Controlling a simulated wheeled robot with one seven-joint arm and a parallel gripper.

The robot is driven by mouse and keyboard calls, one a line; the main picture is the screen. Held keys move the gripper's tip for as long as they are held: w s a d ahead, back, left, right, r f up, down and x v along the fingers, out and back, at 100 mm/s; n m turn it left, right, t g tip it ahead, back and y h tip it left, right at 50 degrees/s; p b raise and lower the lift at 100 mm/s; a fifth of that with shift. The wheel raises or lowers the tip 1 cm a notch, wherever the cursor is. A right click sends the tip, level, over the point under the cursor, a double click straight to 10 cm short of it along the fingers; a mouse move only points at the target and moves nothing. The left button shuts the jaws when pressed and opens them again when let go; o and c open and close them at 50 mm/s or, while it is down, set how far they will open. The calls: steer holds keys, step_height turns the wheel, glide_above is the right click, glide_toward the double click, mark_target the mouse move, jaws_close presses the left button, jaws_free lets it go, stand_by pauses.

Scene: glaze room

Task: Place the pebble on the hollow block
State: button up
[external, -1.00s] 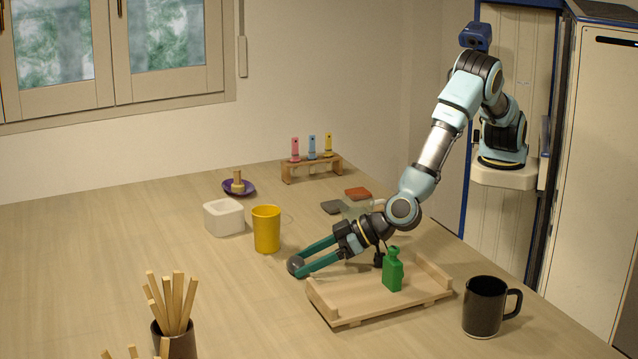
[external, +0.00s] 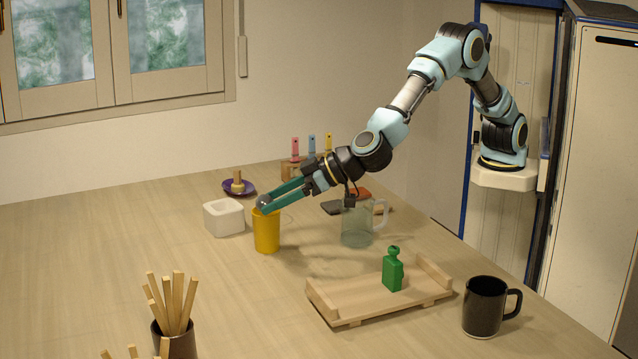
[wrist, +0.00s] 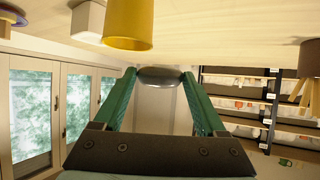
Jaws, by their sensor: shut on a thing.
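My gripper (external: 265,204) is shut on the grey pebble (external: 263,201), which sits between its green fingertips. In the external view the pebble appears at the upper rim of the yellow cup (external: 266,232), overlapping it in the picture. The pebble also shows between the fingertips in the wrist view (wrist: 160,77). The white hollow block (external: 224,218) stands on the table just left of the yellow cup, its square opening upward. In the wrist view the hollow block (wrist: 86,21) is at the top left, beside the yellow cup (wrist: 128,22).
A purple dish (external: 239,188) with a wooden piece lies behind the block. A clear glass mug (external: 357,224) stands below my arm. A wooden tray (external: 340,308) holds a green bottle (external: 393,270). A black mug (external: 485,307) is front right. The table left of the block is clear.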

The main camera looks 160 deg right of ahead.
step_height(320, 180, up, 4)
steer(key=m+g, duration=0.2)
glide_above(233, 207)
step_height(233, 207, down, 10)
steer(key=shift+d+r, duration=0.15)
steer(key=shift+r, duration=0.1)
steer(key=shift+s+f, duration=0.1)
steer(key=shift+f, duration=0.05)
steer(key=o, duration=1.3)
steer(key=shift+r, duration=0.2)
steer(key=v, duration=0.4)
steer(key=b+v, duration=0.1)
steer(key=v, duration=0.7)
steer(key=shift+s+f+b, duration=0.15)
steer(key=shift+f+b, duration=0.15)
steer(key=shift+b, duration=0.1)
